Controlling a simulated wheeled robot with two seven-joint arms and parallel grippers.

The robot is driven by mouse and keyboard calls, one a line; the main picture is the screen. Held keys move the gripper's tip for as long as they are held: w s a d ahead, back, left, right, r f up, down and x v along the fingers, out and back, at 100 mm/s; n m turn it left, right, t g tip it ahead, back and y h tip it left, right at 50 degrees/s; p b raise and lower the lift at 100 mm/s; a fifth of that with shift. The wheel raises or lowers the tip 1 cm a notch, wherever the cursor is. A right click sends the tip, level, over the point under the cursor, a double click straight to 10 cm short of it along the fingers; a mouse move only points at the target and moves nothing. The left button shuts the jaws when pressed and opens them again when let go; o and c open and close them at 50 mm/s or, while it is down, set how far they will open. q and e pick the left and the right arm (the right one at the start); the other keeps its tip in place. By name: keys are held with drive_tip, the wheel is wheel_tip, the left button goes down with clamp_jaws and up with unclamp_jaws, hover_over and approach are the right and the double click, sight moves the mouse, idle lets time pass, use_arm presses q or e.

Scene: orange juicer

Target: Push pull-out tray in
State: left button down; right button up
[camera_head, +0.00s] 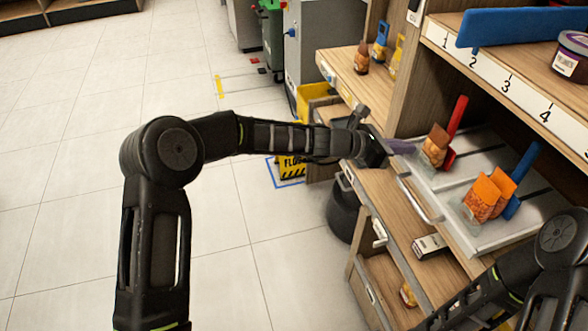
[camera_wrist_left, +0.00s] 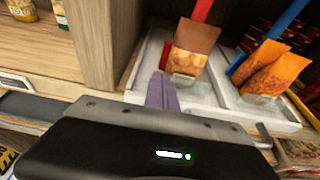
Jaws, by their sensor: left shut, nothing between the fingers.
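The grey pull-out tray (camera_head: 480,150) sticks out from the shelf at right, over the wooden ledge. It has a light handle (camera_head: 420,201) on its front. The tray also shows in the left wrist view (camera_wrist_left: 222,98), with the handle at the right (camera_wrist_left: 263,137). My left gripper (camera_head: 401,147) is shut and empty, with its purple fingers at the tray's near left corner. In the left wrist view the fingers (camera_wrist_left: 162,92) point toward the tray; I cannot tell whether they touch it. My right gripper is out of view; only its arm shows at the lower right.
Brown and orange bags (camera_head: 484,194) with a red scoop (camera_head: 456,118) and a blue scoop (camera_head: 524,170) stand on the tray. A wooden upright (camera_head: 405,70) is left of it. A black bin (camera_head: 346,212) stands below. The floor at left is clear.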

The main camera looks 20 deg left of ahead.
use_arm(q)
drive_tip(key=shift+w+d, duration=0.4)
drive_tip(key=shift+d, duration=0.25)
drive_tip(key=shift+r, duration=0.15)
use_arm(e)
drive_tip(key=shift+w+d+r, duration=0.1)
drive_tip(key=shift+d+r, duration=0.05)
